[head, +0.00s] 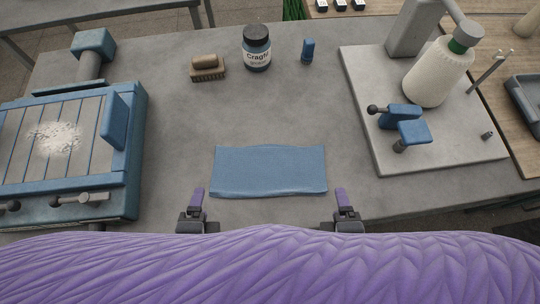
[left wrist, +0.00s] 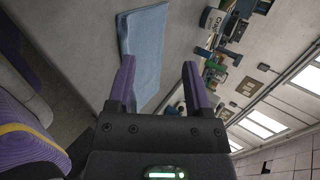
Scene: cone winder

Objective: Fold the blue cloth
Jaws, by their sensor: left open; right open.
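The blue cloth (head: 270,170) lies flat on the grey table as a wide rectangle, with its near edge looking slightly thick. It also shows in the left wrist view (left wrist: 146,48), beyond the fingers. My left gripper (head: 197,193) is just off the cloth's near left corner, open and empty. In the left wrist view its two purple fingers (left wrist: 160,76) stand apart with nothing between them. My right gripper (head: 342,194) is just off the near right corner, open and apart from the cloth. Whether the cloth has several layers is not clear.
A blue slatted machine (head: 70,205) with white powder stands at the left. A brush (head: 207,68), a labelled jar (head: 257,48) and a small blue object (head: 308,50) stand behind the cloth. A winder base (head: 400,165) with a white cone (head: 437,72) is at the right. Table around the cloth is clear.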

